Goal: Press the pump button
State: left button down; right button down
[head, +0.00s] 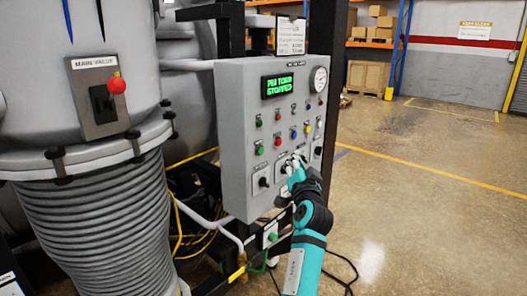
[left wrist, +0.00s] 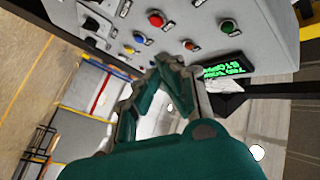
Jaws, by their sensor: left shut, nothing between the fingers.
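The grey control panel (head: 228,130) stands in the middle of the head view and carries rows of small coloured buttons. A green display (head: 278,85) on it shows text ending in "STOPPED". The button labels are too small to read, so I cannot tell which is the pump button. My left gripper (head: 296,164) is shut and empty in front of the panel's lower part, hiding some of it. In the left wrist view its fingertips (left wrist: 165,62) are near a red button (left wrist: 156,19), a blue button (left wrist: 138,37) and an orange button (left wrist: 189,46). I cannot tell whether they touch the panel. My right gripper is not in view.
A large grey furnace vessel (head: 75,100) with a red knob (head: 117,85) and a ribbed bellows (head: 95,220) stands left of the panel. Dark posts, hoses and cables are around the panel. The floor (head: 430,190) to the right is open.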

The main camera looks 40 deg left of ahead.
aim_at(261, 151)
pick_arm(q)
jog(key=a+p, duration=0.3)
jog(key=a, duration=0.6)
jog(key=shift+w, duration=0.45)
jog(key=shift+d, duration=0.1)
dwell(0.5)
dwell(0.5)
jog(key=shift+a, duration=0.45)
jog(key=shift+a, duration=0.4)
dwell(0.4)
jog(key=shift+d, duration=0.85)
